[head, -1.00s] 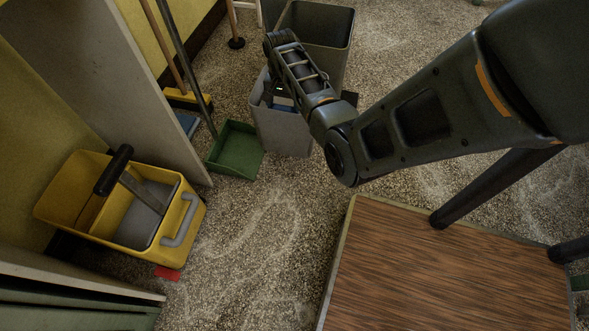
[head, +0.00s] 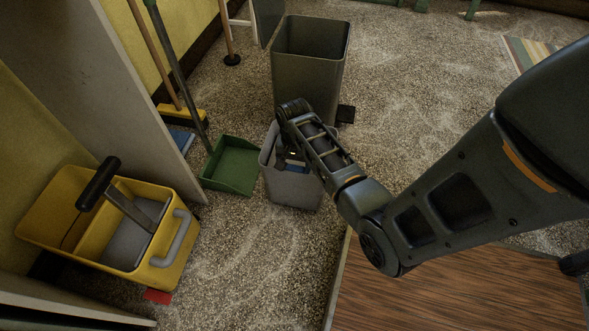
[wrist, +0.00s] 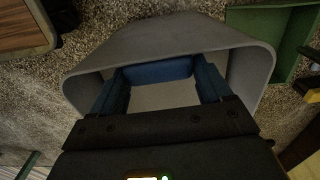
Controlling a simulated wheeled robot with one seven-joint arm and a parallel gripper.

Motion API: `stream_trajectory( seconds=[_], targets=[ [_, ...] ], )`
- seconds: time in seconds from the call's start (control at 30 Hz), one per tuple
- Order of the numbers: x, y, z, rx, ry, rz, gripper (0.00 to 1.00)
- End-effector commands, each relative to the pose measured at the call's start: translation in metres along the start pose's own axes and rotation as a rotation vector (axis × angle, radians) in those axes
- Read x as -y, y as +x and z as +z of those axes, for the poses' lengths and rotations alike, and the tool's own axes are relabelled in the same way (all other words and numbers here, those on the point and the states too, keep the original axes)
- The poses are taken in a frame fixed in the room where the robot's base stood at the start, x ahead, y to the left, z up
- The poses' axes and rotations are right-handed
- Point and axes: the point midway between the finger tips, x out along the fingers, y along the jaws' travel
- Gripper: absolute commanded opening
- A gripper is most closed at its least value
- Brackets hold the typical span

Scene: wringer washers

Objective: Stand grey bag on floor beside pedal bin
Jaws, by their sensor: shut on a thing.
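The grey bag (head: 292,190) is an upright, open-topped grey container, in front of the pedal bin in the head view. The pedal bin (head: 307,80) is a tall, dark grey open bin with a black pedal (head: 346,114) at its lower right. My gripper (head: 291,163) is at the bag's mouth, shut on the bag. In the wrist view, the bag's grey rim (wrist: 160,42) surrounds blue parts between and along the jaws; which are fingers and which are handle is unclear. I cannot tell whether the bag's base touches the floor.
A green dustpan (head: 232,165) lies close left of the bag. A yellow mop bucket (head: 170,268) stands at lower left. A wood-topped table (head: 430,295) is at lower right. Brooms lean at the left wall. Speckled floor (head: 425,105) right of the bin is clear.

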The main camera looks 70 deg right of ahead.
Motion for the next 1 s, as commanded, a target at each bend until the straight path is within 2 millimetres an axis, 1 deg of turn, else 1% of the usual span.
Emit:
stream_trajectory(
  seconds=[0.03,0.1,0.33,0.47,0.5,0.7,0.9,1.0],
  targets=[
    [-0.0005,0.0132,-0.0001,0.001,0.001,0.001,0.28],
    [-0.0004,0.0179,-0.0004,0.0,0.001,0.0,0.28],
    [-0.0001,0.0162,-0.0004,-0.001,0.001,0.0,0.28],
    [-0.0001,0.0191,-0.0002,0.0,0.0,0.0,0.28],
    [-0.0002,0.0186,-0.0001,0.0,0.0,0.0,0.82],
    [-0.0003,0.0184,-0.0001,0.0,0.0,0.0,1.0],
    [-0.0002,0.018,-0.0002,0.0,0.0,0.0,1.0],
    [0.0,0.0125,-0.0003,0.0,0.0,0.0,1.0]
  ],
)
